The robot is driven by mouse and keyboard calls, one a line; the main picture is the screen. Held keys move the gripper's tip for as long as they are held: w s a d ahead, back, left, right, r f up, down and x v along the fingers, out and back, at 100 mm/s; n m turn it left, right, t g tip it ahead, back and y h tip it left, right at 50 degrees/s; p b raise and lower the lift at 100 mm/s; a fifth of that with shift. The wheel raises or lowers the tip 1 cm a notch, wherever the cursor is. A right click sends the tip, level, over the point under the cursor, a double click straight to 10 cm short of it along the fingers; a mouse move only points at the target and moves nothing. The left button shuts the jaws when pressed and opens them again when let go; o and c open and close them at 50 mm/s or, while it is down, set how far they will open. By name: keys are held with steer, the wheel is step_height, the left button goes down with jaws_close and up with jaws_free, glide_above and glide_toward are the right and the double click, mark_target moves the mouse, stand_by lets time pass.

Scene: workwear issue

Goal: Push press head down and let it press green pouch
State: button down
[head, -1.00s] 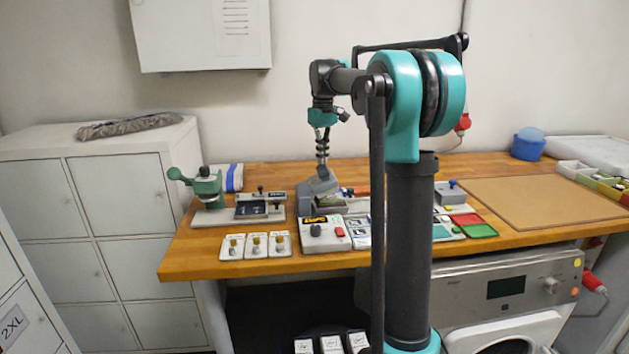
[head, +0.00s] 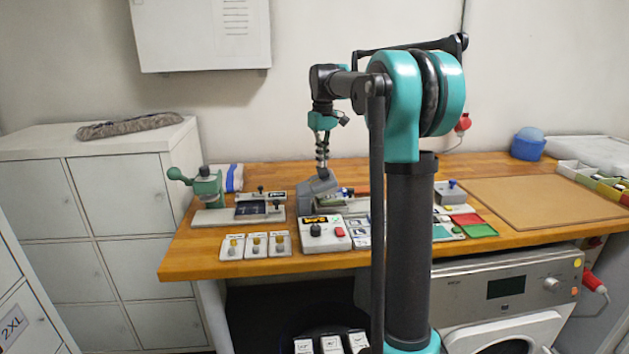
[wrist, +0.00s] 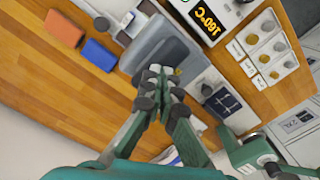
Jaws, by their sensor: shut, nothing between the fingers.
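The grey press (head: 309,194) stands on the bench behind the control box. Its grey press head also fills the middle of the wrist view (wrist: 160,45). A narrow dull-green edge, perhaps the green pouch, shows under the head in the head view; most of it is hidden. My gripper (head: 321,166) points down over the press head. In the wrist view its fingertips (wrist: 161,74) are together, with nothing between them, at or just above the head; I cannot tell whether they touch it.
A control box (head: 325,232) with a lit display, which reads 160°C in the wrist view, stands in front. Left are a green hand-lever tool (head: 205,188) and several small white cards (head: 256,245). An orange block (wrist: 64,28) and a blue block (wrist: 99,55) lie beside the press.

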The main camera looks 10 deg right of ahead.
steer(key=shift+d+f, duration=0.15)
steer(key=shift+f, duration=0.1)
steer(key=shift+d+f, duration=0.2)
steer(key=shift+f, duration=0.1)
steer(key=shift+d+f, duration=0.65)
steer(key=shift+f, duration=0.2)
stand_by(0.5)
steer(key=shift+d+f, duration=0.15)
steer(key=shift+f, duration=0.15)
steer(key=shift+r, duration=0.15)
step_height(320, 180, up, 13)
stand_by(1.9)
